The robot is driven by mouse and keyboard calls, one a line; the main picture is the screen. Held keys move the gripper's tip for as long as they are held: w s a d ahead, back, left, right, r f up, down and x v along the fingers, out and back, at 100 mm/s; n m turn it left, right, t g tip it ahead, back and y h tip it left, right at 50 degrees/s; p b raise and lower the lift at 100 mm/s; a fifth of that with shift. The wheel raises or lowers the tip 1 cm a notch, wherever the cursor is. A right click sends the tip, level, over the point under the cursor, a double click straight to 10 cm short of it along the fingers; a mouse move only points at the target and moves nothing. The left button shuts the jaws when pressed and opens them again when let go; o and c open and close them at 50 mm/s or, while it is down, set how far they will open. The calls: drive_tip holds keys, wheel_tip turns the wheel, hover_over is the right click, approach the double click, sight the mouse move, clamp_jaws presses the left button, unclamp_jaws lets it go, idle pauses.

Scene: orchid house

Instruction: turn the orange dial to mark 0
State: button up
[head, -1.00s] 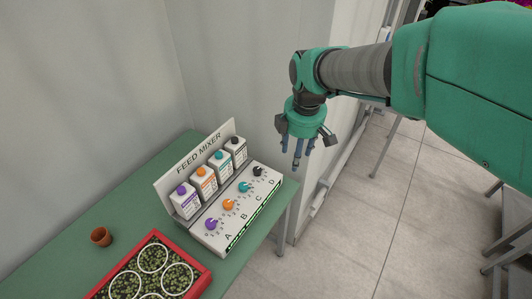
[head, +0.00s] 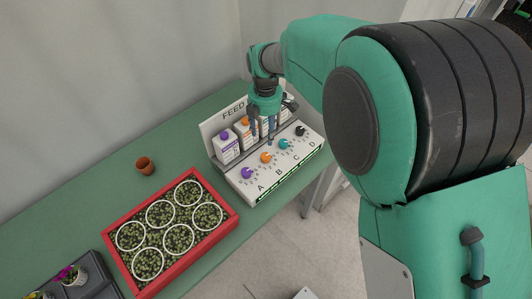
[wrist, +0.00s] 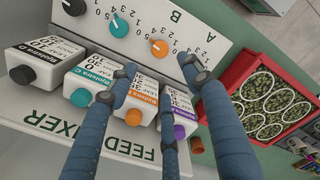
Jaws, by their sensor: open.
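The orange dial (head: 266,158) sits on the white sloping panel of the feed mixer (head: 300,150), above letter B. In the wrist view the orange dial (wrist: 159,48) stands just beyond my fingertips, with numbers printed around it. I cannot tell which mark it points to. My gripper (head: 263,135) hangs fingers down over the mixer, at the bottles behind the dial row. In the wrist view my gripper (wrist: 158,75) has its fingers spread and empty, apart from the dial.
A purple dial (head: 247,173), a teal dial (head: 284,143) and a black dial (head: 300,130) share the panel. Capped bottles stand behind, including one with an orange cap (wrist: 133,117).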

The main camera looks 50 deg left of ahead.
sight(266, 156)
drive_tip(key=shift+f, duration=0.15)
wheel_tip(266, 156, down, 14)
drive_tip(key=shift+r+b, duration=0.25)
drive_tip(key=shift+b, duration=0.8)
drive_tip(key=c, duration=1.2)
